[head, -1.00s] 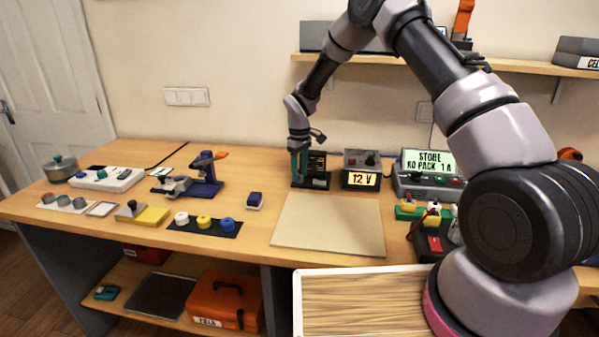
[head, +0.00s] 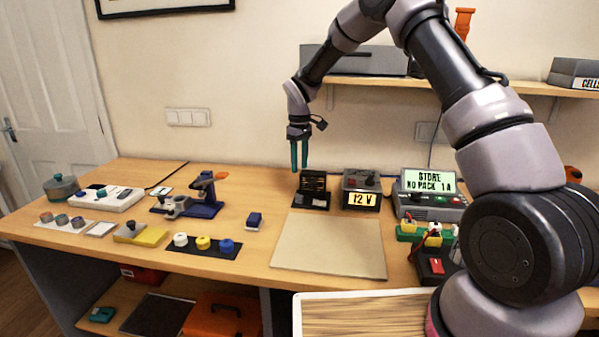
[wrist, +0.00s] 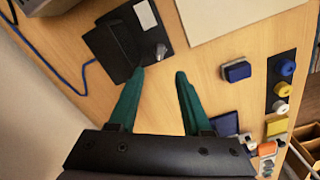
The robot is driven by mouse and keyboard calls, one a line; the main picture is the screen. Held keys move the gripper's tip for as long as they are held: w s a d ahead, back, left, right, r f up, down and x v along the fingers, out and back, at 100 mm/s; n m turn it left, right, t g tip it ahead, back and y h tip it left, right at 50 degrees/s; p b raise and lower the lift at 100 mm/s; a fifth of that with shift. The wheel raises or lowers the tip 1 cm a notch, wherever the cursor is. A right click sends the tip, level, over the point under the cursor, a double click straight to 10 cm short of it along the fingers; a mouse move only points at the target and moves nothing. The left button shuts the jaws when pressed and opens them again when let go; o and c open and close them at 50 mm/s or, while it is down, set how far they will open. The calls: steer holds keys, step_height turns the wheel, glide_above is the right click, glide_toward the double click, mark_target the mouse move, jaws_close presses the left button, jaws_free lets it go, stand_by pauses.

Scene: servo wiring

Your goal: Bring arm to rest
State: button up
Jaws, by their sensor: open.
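My gripper (head: 299,155) hangs with its teal fingers pointing down above the back of the workbench (head: 270,190), near the small black stand (head: 313,189). The fingers are apart with nothing between them; the wrist view shows the same open gripper (wrist: 159,74) over bare wood. The black stand with its small grey part also shows in the wrist view (wrist: 120,40), just beyond the left fingertip. My arm arches up from the right side of the head view.
A beige mat (head: 328,246) lies in front. The 12 V unit (head: 361,189) and the charger with a lit screen (head: 428,190) stand to the right. A blue block (head: 254,221), spools (head: 203,243) and a blue press (head: 202,197) are left. A wall shelf (head: 450,86) is above.

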steer(key=s+d+r+m+t, duration=0.1)
steer(key=s+d+r+m, duration=0.1)
steer(key=s+d+r, duration=0.45)
steer(key=s+d+r+m+t+y, duration=0.1)
steer(key=s+d+r+m, duration=0.2)
steer(key=r, duration=0.6)
steer(key=s+d+r+m+t, duration=0.1)
steer(key=s+d+r+m, duration=0.1)
steer(key=s+d+r, duration=0.45)
steer(key=s+d+r+m+t, duration=0.2)
steer(key=s+d+r+m, duration=0.1)
steer(key=s, duration=0.6)
steer(key=s+d+r+m+t+y, duration=0.1)
steer(key=s+d+r+m+t, duration=0.1)
steer(key=s, duration=0.7)
steer(key=shift+s+d+r+m, duration=0.25)
steer(key=shift+d+r+m, duration=0.4)
steer(key=shift+m, duration=0.45)
